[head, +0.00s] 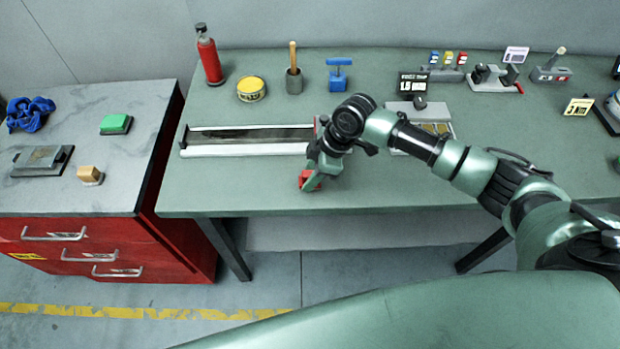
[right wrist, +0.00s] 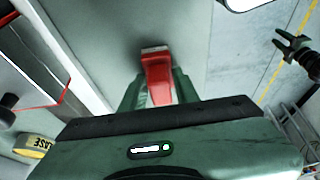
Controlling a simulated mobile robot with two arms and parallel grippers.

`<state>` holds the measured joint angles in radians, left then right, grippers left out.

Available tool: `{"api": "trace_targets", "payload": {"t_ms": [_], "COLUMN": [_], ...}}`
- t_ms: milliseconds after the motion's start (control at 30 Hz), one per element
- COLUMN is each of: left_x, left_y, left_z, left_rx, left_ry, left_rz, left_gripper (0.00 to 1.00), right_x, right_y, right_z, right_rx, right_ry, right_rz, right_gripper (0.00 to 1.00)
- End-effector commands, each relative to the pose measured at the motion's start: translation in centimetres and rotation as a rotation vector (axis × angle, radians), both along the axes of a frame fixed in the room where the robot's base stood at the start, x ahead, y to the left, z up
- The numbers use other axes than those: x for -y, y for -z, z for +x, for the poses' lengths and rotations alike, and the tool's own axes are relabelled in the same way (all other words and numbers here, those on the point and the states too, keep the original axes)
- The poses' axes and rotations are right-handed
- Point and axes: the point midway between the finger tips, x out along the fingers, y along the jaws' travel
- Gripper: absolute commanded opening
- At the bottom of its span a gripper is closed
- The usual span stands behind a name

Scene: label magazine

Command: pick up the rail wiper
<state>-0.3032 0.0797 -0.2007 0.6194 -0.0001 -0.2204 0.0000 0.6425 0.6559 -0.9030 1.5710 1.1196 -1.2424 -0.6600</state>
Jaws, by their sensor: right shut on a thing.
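The rail wiper is a small red block with a pale edge strip (right wrist: 157,76). It also shows in the head view (head: 309,181), near the front part of the green bench. My right gripper (head: 316,178) is shut on it, with one finger on each side in the right wrist view (right wrist: 157,92). I cannot tell whether the wiper touches the bench top or is just above it. My left gripper (right wrist: 291,48) is out over the floor at the right of the right wrist view, empty, its fingers apart. It is not in the head view.
A long rail tray (head: 240,151) lies just behind and left of the wiper. A yellow tin (head: 251,90), red bottle (head: 209,58) and blue-handled tool (head: 339,75) stand at the back. The bench front (head: 235,198) is clear. A red drawer cabinet (head: 120,235) adjoins at left.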

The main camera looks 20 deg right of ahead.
Motion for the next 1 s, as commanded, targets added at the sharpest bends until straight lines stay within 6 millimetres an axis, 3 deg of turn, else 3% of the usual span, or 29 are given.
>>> {"api": "trace_targets", "payload": {"t_ms": [267,467,567,1000], "left_x": [0.0,0.0,0.0,0.0], "left_y": [0.1,0.7,1.2,3.6], "left_z": [0.0,0.1,0.2,0.4], "left_rx": [-0.001,0.001,0.002,0.005], "left_ry": [-0.001,-0.001,-0.001,-0.001], "left_rz": [0.0,0.0,0.0,0.0], "left_gripper": [0.36,0.36,0.36,0.36], "right_x": [0.0,0.0,0.0,-0.1], "right_y": [-0.4,-2.4,-4.4,-16.4], "right_z": [0.1,0.2,0.2,0.2], "right_rx": [0.001,0.005,0.008,0.008], "right_ry": [0.0,-0.001,-0.001,0.0], "right_rz": [0.001,0.002,0.002,0.002], "right_gripper": [0.0,0.0,0.0,0.0]}}
